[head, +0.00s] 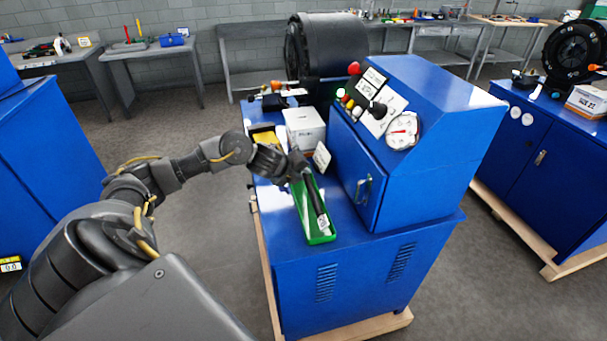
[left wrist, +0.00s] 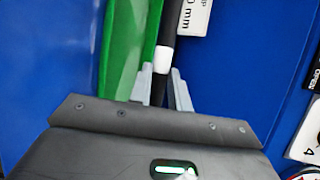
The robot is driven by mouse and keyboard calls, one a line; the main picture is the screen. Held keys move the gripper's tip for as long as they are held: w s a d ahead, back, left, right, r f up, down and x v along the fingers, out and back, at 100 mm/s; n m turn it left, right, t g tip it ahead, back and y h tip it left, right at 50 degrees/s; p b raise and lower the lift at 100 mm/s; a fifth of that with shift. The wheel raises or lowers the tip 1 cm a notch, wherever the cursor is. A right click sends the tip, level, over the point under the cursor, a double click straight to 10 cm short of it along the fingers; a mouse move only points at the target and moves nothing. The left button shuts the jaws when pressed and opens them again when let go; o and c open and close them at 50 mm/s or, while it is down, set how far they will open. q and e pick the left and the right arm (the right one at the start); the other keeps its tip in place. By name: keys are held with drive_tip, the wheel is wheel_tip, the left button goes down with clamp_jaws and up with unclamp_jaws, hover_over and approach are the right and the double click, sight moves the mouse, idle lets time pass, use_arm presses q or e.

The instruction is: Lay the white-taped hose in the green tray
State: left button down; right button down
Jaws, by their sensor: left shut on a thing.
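The green tray (head: 320,240) lies on the blue machine's top ledge, in front of the control cabinet; it also shows in the left wrist view (left wrist: 121,50). My left gripper (head: 301,172) is above the far end of the tray. In the left wrist view its fingers (left wrist: 160,85) are shut on the black hose (left wrist: 168,20), with a white tape band (left wrist: 163,60) just beyond the fingertips. In the head view the hose (head: 315,200) runs from the gripper along the tray toward its near end. I cannot tell whether it touches the tray floor. My right gripper is not in view.
A white box (head: 304,128) and a yellow bin (head: 263,136) stand behind the tray. A small white label card (head: 322,156) is close beside my gripper. The blue control cabinet (head: 430,150) rises right of the tray. The ledge's left edge is close to the tray.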

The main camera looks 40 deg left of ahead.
sight(301, 199)
use_arm(q)
drive_tip(key=shift+w+f+b, duration=0.2)
drive_tip(key=shift+f+b, duration=2.7)
drive_tip(key=shift+f, duration=0.35)
drive_tip(key=shift+f+b, duration=0.35)
drive_tip(key=shift+f, duration=0.05)
drive_tip(key=c, duration=1.2)
unclamp_jaws()
drive_tip(key=shift+s+d, duration=0.1)
drive_tip(key=shift+d, duration=0.05)
drive_tip(key=shift+c, duration=0.2)
drive_tip(key=shift+s+f, duration=0.1)
drive_tip(key=shift+s+f, duration=0.15)
drive_tip(key=shift+f, duration=0.1)
drive_tip(key=shift+r, duration=0.1)
drive_tip(key=shift+r+p, duration=1.3)
drive_tip(key=shift+w+r+p, duration=0.15)
drive_tip(key=shift+r+p, duration=0.65)
drive_tip(key=shift+r, duration=0.2)
drive_tip(key=shift+w+r+p, duration=0.1)
drive_tip(key=shift+r+p, duration=0.7)
drive_tip(key=shift+r, duration=0.15)
